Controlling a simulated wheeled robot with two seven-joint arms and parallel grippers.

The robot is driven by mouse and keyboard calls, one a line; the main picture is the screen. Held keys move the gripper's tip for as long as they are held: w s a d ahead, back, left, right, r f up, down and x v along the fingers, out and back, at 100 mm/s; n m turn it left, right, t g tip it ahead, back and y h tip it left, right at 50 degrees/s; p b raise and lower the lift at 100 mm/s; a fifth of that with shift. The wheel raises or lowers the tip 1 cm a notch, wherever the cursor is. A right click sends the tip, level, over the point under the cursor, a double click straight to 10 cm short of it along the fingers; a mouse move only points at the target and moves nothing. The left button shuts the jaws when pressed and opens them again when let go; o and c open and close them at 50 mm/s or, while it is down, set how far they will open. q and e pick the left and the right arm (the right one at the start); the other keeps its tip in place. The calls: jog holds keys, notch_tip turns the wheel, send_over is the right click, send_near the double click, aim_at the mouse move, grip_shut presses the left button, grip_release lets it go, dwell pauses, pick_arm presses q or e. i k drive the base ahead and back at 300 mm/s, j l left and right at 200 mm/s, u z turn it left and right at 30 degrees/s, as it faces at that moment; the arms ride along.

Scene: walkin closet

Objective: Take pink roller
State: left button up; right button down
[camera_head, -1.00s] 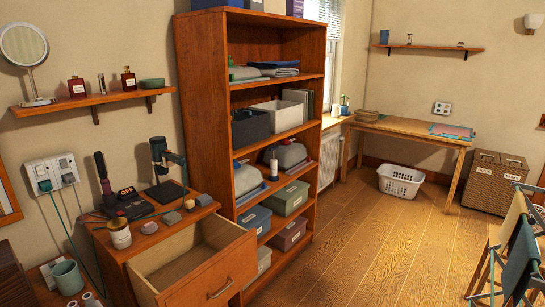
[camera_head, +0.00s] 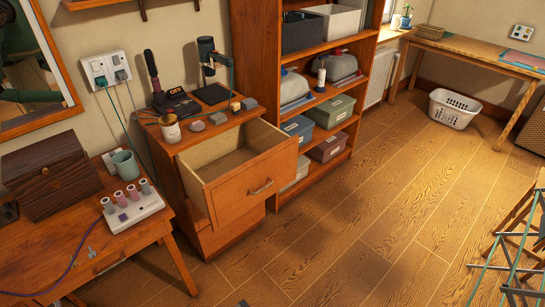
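Several small rollers stand upright on a white holder (camera_head: 150,206) at the lower left, on a wooden table. Two of them look pink: one pink roller (camera_head: 120,199) and another pink roller (camera_head: 133,192) stand side by side in the middle of the row. A grey roller (camera_head: 108,206) stands at the left end and another grey roller (camera_head: 145,186) at the right end. Neither of my grippers can be made out in the head view.
A purple cord (camera_head: 60,270) lies on the table (camera_head: 150,232). An open drawer (camera_head: 262,188) juts out to the right. The floor (camera_head: 330,240) in front is clear.

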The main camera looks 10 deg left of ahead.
aim_at(134, 194)
jog(key=u, duration=1.4)
